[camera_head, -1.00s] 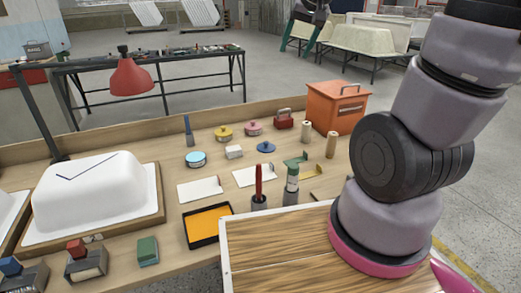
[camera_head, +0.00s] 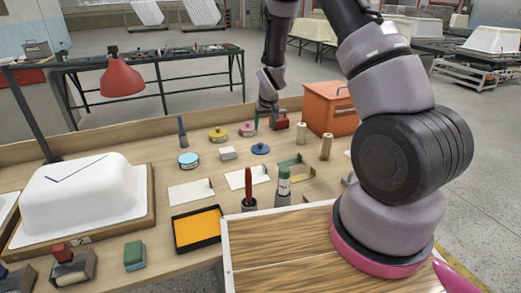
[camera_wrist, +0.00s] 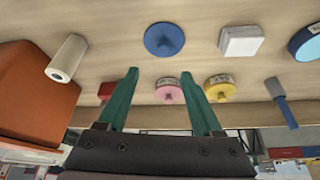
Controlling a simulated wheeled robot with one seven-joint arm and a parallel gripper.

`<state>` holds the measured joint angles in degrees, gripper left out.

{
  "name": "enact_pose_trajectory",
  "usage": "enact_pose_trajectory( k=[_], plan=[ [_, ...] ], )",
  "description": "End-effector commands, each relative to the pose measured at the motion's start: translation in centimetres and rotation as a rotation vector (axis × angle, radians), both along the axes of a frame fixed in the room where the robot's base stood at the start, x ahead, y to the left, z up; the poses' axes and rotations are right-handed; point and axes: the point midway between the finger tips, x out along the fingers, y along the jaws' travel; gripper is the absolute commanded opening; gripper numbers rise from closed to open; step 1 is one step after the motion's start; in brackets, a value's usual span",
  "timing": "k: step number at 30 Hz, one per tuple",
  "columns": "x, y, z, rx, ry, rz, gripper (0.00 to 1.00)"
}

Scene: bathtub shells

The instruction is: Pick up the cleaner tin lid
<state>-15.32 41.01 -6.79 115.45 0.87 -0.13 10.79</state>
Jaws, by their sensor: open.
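A round dark-blue lid with a central knob (camera_head: 260,149) lies flat and alone on the bench; I take it for the cleaner tin lid, though no label shows. It also shows in the wrist view (camera_wrist: 164,40), above and between my fingertips. An open-looking light-blue tin (camera_head: 188,160) stands left of it. My gripper (camera_wrist: 159,75) is open and empty, its two green fingers spread. In the head view my gripper (camera_head: 267,119) hangs over the bench's far side, beyond the lid and near a red box. The wrist view shows clear space between fingers and lid.
A pink tin (camera_head: 248,129), a yellow tin (camera_head: 218,134) and a red box (camera_head: 280,121) stand near the gripper. A white block (camera_head: 227,153) is left of the lid. An orange box (camera_head: 327,108) and cream cylinders (camera_head: 326,146) stand to the right.

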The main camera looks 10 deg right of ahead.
Motion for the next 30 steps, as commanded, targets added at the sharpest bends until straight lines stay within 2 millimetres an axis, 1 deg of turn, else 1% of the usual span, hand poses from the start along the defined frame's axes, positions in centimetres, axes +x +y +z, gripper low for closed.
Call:
enact_pose_trajectory(
  k=[1, 4, 9, 12, 17, 25, 27, 30],
  plan=[
    [0.1, 0.0, -0.7, -0.004, 0.002, 0.004, 0.67],
    [0.4, 0.1, -2.0, -0.006, 0.005, 0.006, 0.67],
    [1.6, 0.1, -4.5, -0.005, 0.004, 0.007, 0.67],
    [2.1, 0.1, -5.6, -0.005, 0.004, 0.007, 0.67],
    [2.5, 0.2, -6.5, -0.005, 0.003, 0.007, 0.67],
    [4.0, 0.7, -10.1, -0.005, 0.004, 0.006, 0.67],
    [4.3, 0.7, -10.6, -0.005, 0.003, 0.006, 0.67],
    [4.4, 0.7, -10.9, -0.005, 0.002, 0.006, 0.67]
  ],
)
